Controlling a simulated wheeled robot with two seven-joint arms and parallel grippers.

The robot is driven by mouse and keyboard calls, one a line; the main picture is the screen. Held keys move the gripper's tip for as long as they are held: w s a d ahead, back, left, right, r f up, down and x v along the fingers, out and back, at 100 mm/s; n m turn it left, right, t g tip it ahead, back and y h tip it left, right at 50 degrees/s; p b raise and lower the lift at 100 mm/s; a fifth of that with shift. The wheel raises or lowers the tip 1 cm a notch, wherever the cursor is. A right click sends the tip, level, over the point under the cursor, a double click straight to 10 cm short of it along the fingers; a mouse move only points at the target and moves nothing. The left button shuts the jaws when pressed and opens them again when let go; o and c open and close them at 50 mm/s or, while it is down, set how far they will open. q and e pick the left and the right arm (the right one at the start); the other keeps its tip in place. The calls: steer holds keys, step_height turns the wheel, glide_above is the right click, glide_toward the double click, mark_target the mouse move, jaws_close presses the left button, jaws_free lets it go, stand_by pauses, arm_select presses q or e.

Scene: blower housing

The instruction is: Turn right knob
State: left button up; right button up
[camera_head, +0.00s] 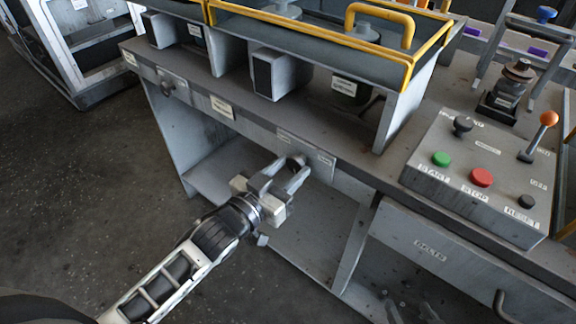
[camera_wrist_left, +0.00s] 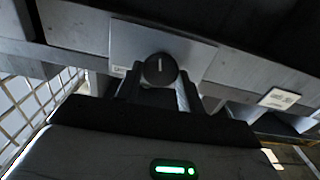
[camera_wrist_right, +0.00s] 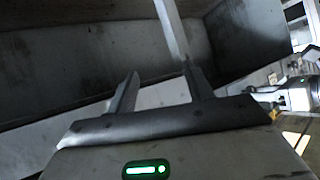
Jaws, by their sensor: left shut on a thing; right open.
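The right knob (camera_wrist_left: 160,69) is a dark round knob with a pale, roughly upright mark, on a light plate in the left wrist view. In the head view its plate (camera_head: 322,166) is on the front rail of the bench, and the knob is mostly hidden by my left gripper (camera_head: 296,167). My left gripper, also in the left wrist view (camera_wrist_left: 160,84), is shut on the knob, one finger at each side. My right gripper (camera_wrist_right: 160,86) is open and empty in the right wrist view. It faces grey panels and is outside the head view.
A control box (camera_head: 466,200) with green, red and black buttons and an orange-tipped lever stands on the bench at right. A yellow-railed housing (camera_head: 318,49) stands behind. Open shelf space lies below the rail.

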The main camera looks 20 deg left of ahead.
stand_by(0.3)
arm_select(q)
steer(key=o, duration=1)
steer(key=shift+c, duration=0.2)
steer(key=v, duration=1.6)
steer(key=d+f+g+y, duration=0.1)
steer(key=d+f+g, duration=0.2)
steer(key=f, duration=0.2)
steer(key=d+f+n+g+y, duration=0.1)
steer(key=d+f+g, duration=0.2)
steer(key=f, duration=0.2)
steer(key=shift+s+f+y, duration=0.3)
steer(key=shift+s+y, duration=0.1)
steer(key=shift+s, duration=0.1)
